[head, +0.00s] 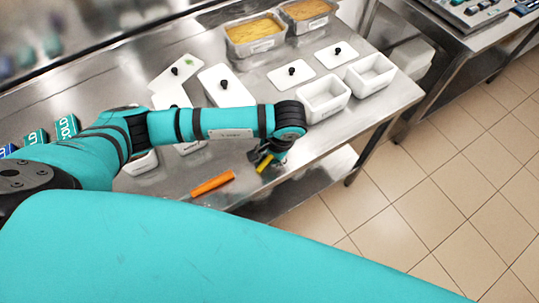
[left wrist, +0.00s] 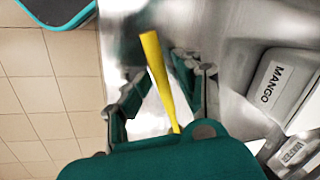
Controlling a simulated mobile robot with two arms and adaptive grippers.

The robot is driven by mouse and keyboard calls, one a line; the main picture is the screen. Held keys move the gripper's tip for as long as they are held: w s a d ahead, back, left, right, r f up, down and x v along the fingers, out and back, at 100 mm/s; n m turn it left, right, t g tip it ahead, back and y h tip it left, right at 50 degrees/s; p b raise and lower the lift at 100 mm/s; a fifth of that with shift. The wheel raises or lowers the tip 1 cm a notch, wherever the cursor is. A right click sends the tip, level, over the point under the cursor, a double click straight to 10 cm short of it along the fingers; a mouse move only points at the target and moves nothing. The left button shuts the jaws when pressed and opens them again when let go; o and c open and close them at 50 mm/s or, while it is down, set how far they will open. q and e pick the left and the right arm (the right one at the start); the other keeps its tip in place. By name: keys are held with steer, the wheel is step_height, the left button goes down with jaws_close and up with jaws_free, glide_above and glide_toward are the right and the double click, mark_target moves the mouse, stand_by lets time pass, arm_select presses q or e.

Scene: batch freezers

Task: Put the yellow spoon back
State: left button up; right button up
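The yellow spoon (left wrist: 157,75) shows in the left wrist view as a long yellow handle running between the two fingers of my left gripper (left wrist: 160,87). In the head view only a short yellow piece of the spoon (head: 264,163) shows below my left gripper (head: 262,156), near the steel table's front edge. The spoon's far end is hidden by the gripper body. My right gripper is not in view.
An orange utensil (head: 213,183) lies on the steel table (head: 235,160) left of the gripper. White tubs (head: 324,97) and lids with black knobs (head: 292,72) stand behind. Two steel pans (head: 254,34) are at the back. A tub labelled MANGO (left wrist: 280,87) is at the right.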

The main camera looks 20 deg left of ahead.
arm_select(q)
steer(key=shift+r+p, duration=0.7)
steer(key=shift+p, duration=0.15)
steer(key=shift+d+r, duration=0.2)
steer(key=shift+r, duration=0.15)
steer(key=b+v, duration=0.2)
steer(key=v, duration=0.9)
steer(key=shift+b, duration=0.3)
